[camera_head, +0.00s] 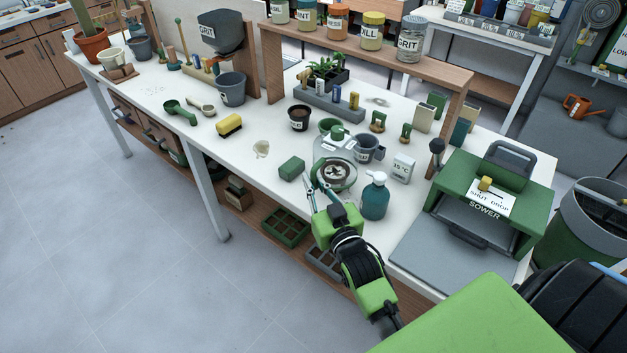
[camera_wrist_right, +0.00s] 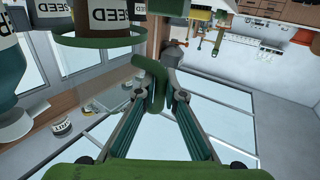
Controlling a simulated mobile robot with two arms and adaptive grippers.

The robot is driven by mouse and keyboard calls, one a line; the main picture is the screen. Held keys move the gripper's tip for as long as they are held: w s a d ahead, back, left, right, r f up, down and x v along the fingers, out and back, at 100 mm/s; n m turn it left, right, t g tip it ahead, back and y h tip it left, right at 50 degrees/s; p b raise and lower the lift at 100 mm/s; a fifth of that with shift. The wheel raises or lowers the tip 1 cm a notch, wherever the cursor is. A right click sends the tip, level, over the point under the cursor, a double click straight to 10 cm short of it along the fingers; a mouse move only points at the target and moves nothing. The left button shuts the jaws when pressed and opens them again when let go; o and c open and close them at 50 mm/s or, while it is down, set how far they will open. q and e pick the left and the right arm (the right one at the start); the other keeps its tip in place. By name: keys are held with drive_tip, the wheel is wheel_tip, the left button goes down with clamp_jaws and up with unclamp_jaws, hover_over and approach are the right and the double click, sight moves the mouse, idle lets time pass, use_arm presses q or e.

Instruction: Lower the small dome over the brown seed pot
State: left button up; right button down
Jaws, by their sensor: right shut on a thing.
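My right gripper (camera_head: 315,187) is shut on a green handle at the near side of the small dome. The wrist view also shows the right gripper (camera_wrist_right: 166,82) around this hooked green handle (camera_wrist_right: 153,88). The small dome (camera_head: 351,185) is clear with a green rim. The rim shows as a green band (camera_wrist_right: 100,41) in the wrist view. A brown pot labelled SEED (camera_wrist_right: 104,14) shows right beside that band, next to a grey SEED pot (camera_wrist_right: 60,14). I cannot tell how far the rim is from the brown pot. My left gripper is not in view.
A teal pump bottle (camera_head: 375,200) stands close right of the gripper. A green block (camera_head: 291,168) lies to its left. A grey pot (camera_head: 369,149) and a dark pot (camera_head: 299,118) stand behind. The green sower (camera_head: 490,205) fills the table's right end.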

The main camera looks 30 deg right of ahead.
drive_tip(key=shift+f+b, duration=1.65)
drive_tip(key=shift+f, duration=0.9)
drive_tip(key=c, duration=2)
unclamp_jaws()
drive_tip(key=shift+c, duration=0.2)
drive_tip(key=shift+s, duration=0.1)
drive_tip(key=s+a, duration=0.1)
drive_tip(key=s, duration=1)
drive_tip(key=shift+s+a, duration=0.35)
